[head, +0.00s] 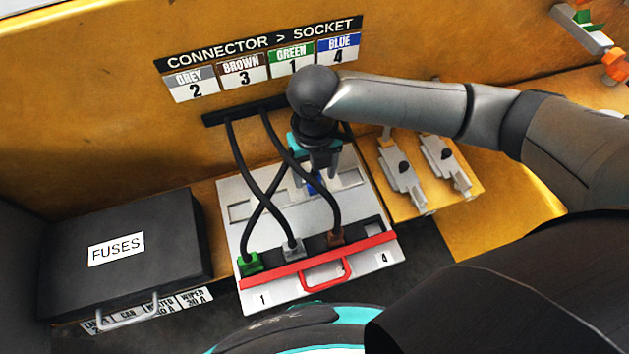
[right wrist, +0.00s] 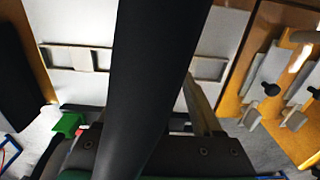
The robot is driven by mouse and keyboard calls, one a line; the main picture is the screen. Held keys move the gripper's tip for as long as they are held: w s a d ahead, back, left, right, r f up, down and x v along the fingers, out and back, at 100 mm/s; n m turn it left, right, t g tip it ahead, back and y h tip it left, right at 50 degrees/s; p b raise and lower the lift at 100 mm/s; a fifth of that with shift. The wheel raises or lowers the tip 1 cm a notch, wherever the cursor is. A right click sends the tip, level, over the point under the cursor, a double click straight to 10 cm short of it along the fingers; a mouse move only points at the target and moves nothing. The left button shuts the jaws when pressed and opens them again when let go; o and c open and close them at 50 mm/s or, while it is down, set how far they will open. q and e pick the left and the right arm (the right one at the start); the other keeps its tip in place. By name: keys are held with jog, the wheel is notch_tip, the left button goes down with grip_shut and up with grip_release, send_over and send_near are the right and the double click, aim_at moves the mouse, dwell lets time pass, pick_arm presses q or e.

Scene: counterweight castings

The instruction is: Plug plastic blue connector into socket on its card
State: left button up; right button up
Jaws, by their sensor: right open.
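The blue connector (head: 314,185) lies in the middle of the white socket panel (head: 345,205), partly hidden under my right gripper (head: 316,170). This gripper is open and points down at the connector; I cannot tell whether it touches it. In the right wrist view a thick black cable covers the middle and hides the blue connector. Socket 4 (head: 373,228), at the panel's right, looks empty. The card (head: 340,46) pairs blue with 4. My left gripper is not in view.
Green (head: 250,263), grey (head: 292,248) and brown (head: 336,235) connectors sit along the socket row, with crossing black cables. A red bar with a handle (head: 325,272) runs along the front. A black fuse box (head: 120,255) stands left; grey latches (head: 402,170) lie right.

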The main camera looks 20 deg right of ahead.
jog(key=shift+f, duration=0.35)
jog(key=shift+c, duration=0.2)
grip_shut()
